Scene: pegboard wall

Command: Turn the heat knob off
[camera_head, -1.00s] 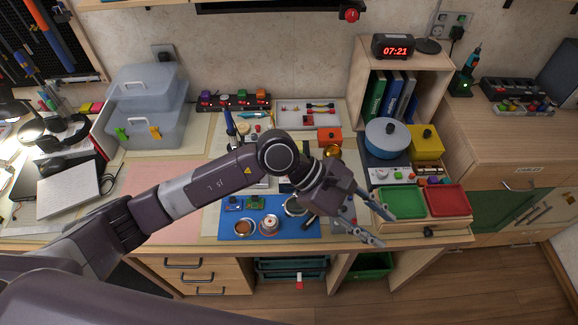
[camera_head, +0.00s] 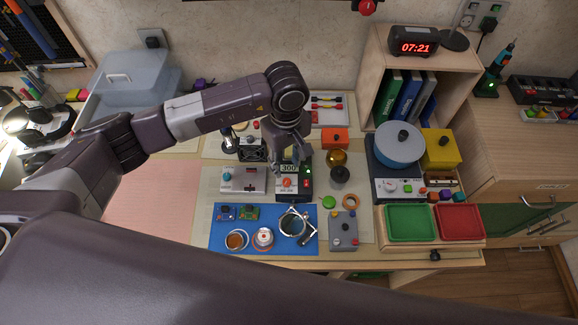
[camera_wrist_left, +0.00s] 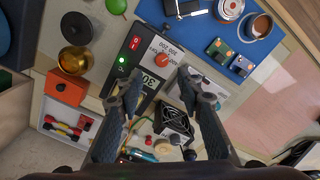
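A dark station (camera_head: 293,190) with a lit "300" display stands mid-table. An orange-red knob (camera_head: 287,183) is on its front, with a green light and a red switch beside it. In the wrist view the knob (camera_wrist_left: 162,60) lies just beyond my fingertips, beside printed numbers. My left gripper (camera_head: 288,158) is over the station, pointing down; the wrist view shows its two fingers (camera_wrist_left: 159,78) apart and empty, with no clear contact with the knob. Another appliance, under a blue pot (camera_head: 398,145), has a pale knob (camera_head: 391,186) on its front. My right gripper is not in view.
A blue mat (camera_head: 225,243) with small parts, a ring clamp (camera_head: 293,223) and cups lies in front of the station. A black fan (camera_wrist_left: 172,119) stands close by the fingers.

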